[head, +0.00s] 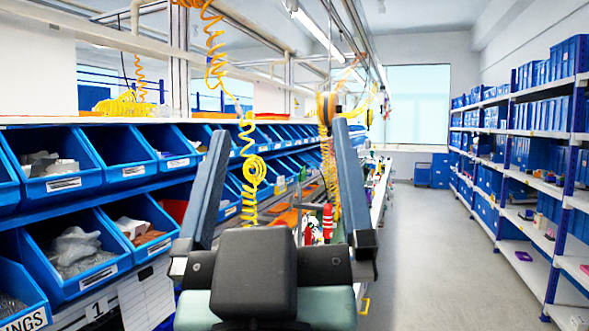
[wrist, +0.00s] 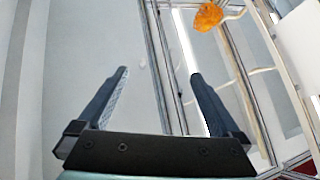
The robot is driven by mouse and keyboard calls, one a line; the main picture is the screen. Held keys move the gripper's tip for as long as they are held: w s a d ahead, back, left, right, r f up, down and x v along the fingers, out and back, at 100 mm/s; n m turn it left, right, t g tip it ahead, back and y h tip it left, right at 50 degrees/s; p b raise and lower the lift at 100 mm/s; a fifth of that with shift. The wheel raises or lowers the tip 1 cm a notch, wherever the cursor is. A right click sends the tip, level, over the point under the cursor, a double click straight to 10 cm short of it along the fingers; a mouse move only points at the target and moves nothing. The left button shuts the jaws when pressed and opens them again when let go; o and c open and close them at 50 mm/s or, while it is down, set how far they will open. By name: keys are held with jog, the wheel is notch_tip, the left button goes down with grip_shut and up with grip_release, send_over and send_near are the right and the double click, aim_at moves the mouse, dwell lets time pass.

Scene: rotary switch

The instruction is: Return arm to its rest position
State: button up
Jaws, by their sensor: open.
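My gripper (head: 281,128) stands up in the middle foreground of the head view, its two long dark fingers spread wide apart. It is open, and nothing is between the fingers. In the wrist view the same two fingers (wrist: 158,73) show apart and empty, in front of a pale surface and metal rails. No rotary switch can be made out in either view. The lower arm links are hidden behind the gripper's body in the head view.
Blue bins (head: 75,245) line a rack on the left. Yellow coiled hoses (head: 254,168) hang close to the left finger in the picture; an orange coil (wrist: 208,16) shows in the wrist view. Shelves (head: 515,180) stand at right. The grey aisle floor (head: 425,240) is clear.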

jog(key=shift+m+t, duration=0.7)
jog(key=s+r, duration=0.1)
jog(key=s+d+r, duration=0.1)
jog(key=s+r, duration=0.1)
notch_tip(320, 180, up, 5)
jog(key=p, duration=0.5)
